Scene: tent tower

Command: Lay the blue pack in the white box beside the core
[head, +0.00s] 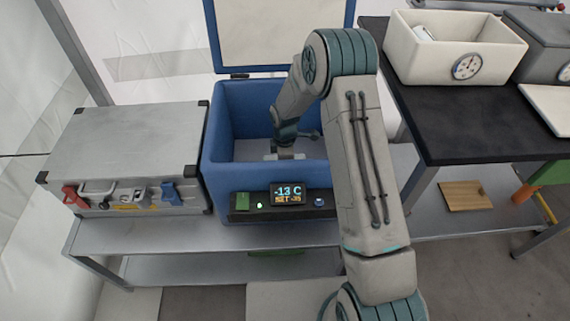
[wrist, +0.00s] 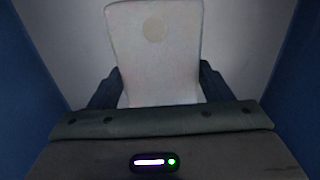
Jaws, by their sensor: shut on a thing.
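My gripper (head: 284,150) reaches down into the open blue freezer chest (head: 222,125). In the wrist view, my gripper (wrist: 158,92) has its two dark fingers on either side of a pale, nearly white flat pack (wrist: 155,60) with a round beige mark, and is shut on it. No blue shows on this pack in the dim light. The white box (head: 425,62) with a round dial stands open on the black table at the right. A small pale thing (head: 427,32) shows inside it; I cannot tell whether it is the core.
The chest's lid (head: 285,30) stands open behind it, and its walls surround my gripper. A display on its front reads -13 C. A grey case (head: 125,145) sits at the left. A grey box (head: 540,45) and white tray (head: 550,105) stand right of the white box. The black table's (head: 450,125) front is clear.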

